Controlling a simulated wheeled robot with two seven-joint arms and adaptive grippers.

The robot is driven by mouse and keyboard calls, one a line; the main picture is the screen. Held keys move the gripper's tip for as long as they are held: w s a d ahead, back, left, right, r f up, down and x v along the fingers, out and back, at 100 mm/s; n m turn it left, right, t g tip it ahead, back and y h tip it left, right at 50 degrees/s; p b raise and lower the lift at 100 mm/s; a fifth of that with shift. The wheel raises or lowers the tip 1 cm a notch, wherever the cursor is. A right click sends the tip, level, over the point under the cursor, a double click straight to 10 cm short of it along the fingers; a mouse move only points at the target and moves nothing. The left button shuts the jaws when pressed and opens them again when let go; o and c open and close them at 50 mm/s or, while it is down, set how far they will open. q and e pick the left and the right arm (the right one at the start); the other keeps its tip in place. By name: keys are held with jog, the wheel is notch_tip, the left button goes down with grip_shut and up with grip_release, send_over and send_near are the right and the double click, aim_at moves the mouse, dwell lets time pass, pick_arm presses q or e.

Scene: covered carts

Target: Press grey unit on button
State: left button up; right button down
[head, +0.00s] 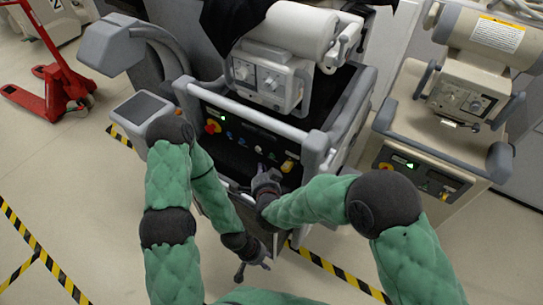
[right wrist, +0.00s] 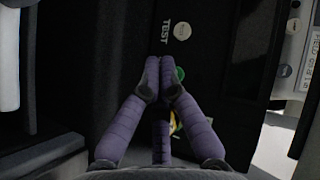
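The grey unit (head: 285,125) is a covered cart in the middle of the head view, with a dark front panel (head: 245,140) bearing a row of small buttons and a red-yellow knob. My right gripper (head: 262,168) is at the panel's lower right part. In the right wrist view its purple fingertips (right wrist: 158,72) are together, with nothing seen between them. A green button (right wrist: 180,74) shows just right of the fingertips, partly hidden; contact cannot be told. A pale round button (right wrist: 182,30) lies beyond, beside the word TEST. My left gripper (head: 252,272) hangs low before the cart, fingers apart and empty.
A beige unit (head: 420,130) stands close on the right with a similar panel. A red pallet jack (head: 58,88) is at the far left. Yellow-black tape marks the open floor.

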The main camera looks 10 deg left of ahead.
jog(key=shift+s+a, duration=0.2)
jog(key=shift+s, duration=0.3)
jog(key=shift+s+a, duration=0.15)
jog(key=shift+s, duration=0.35)
